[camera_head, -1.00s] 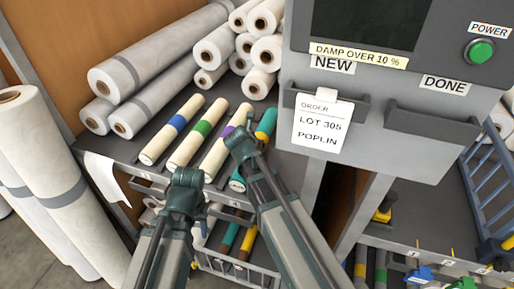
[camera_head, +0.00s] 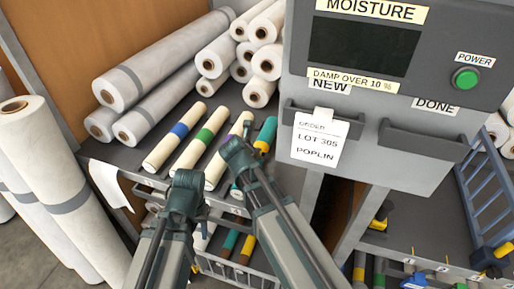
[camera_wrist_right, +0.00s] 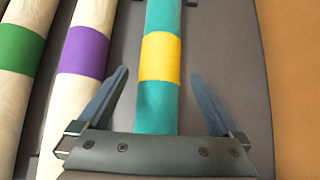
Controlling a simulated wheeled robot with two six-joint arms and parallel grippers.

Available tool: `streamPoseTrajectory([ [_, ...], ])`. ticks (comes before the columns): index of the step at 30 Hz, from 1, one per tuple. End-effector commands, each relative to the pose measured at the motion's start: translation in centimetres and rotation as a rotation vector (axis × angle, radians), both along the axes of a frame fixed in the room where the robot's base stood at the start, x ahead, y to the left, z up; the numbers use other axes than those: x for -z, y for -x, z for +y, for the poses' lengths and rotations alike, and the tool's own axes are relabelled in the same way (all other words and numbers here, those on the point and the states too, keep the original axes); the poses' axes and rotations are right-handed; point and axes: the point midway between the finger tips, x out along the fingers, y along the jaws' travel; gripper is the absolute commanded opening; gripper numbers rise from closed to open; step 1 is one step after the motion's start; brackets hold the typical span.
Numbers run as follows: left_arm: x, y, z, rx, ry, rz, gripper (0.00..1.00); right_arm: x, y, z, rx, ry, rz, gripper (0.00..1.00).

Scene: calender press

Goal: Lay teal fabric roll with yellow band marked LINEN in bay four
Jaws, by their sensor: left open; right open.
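The teal roll with a yellow band (camera_head: 267,131) lies on the grey shelf, rightmost in a row of banded rolls. It also shows in the right wrist view (camera_wrist_right: 160,95), running lengthwise between my open fingers. No lettering is readable on its band. My right gripper (camera_head: 236,149) is open over the near part of this roll and partly hides it; its fingers (camera_wrist_right: 158,95) are apart from the roll on both sides. My left gripper (camera_head: 184,184) is open and empty in front of the shelf edge. Small numbered tags show at lower right; I cannot make out bay four.
Cream rolls with blue (camera_head: 179,130), green (camera_head: 204,136) and purple bands (camera_wrist_right: 84,52) lie left of the teal one. White rolls (camera_head: 160,75) are stacked behind. A grey control panel (camera_head: 375,150) with an order card stands close at right. A wire basket (camera_head: 240,268) hangs below.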

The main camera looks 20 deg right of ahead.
Motion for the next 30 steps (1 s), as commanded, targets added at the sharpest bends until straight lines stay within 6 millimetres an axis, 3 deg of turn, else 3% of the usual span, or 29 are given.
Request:
streamPoseTrajectory([
  [1, -1.6, 0.0, 0.0, 0.000, 0.000, 0.000, 0.49, -1.6, 0.9, 0.4, -0.001, 0.000, 0.000, 1.00],
  [10, -4.6, 0.0, 0.0, 0.000, 0.000, 0.000, 0.49, -4.6, 3.6, 2.3, -0.001, 0.001, 0.000, 1.00],
  [30, -5.2, 0.0, 0.0, 0.000, 0.000, 0.000, 0.49, -5.2, 4.3, 2.9, 0.001, -0.001, 0.000, 1.00],
])
